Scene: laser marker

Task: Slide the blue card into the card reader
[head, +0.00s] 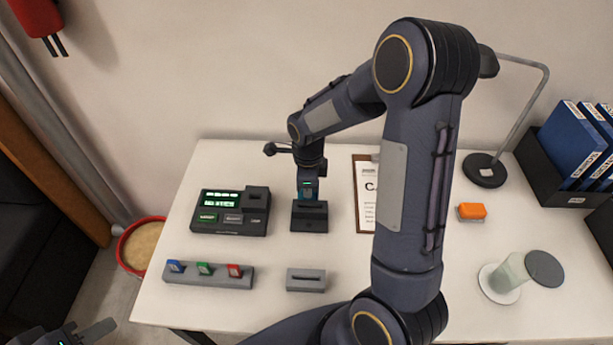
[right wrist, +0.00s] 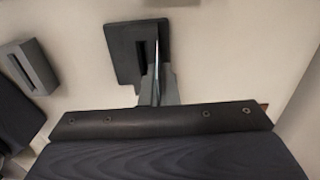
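A blue card (head: 175,266) stands at the left end of the grey card rack (head: 208,281), beside a green card (head: 204,268) and a red card (head: 235,270). The black slotted reader (head: 309,220) stands at the middle of the table. It also shows in the right wrist view (right wrist: 122,47). My right gripper (head: 307,190) points down just above the reader. In the right wrist view its fingers (right wrist: 157,88) are close together, with a thin pale edge along them; I cannot tell whether it is a card. My left gripper (head: 84,335) is partly cut off at the bottom left, away from the table.
A black terminal (head: 230,212) with green displays stands left of the reader. A grey slotted block (head: 306,280) is in front. A clipboard (head: 364,195), an orange block (head: 472,211), a lamp base (head: 484,170) and a binder box (head: 541,170) lie to the right. My right arm hides part of the table.

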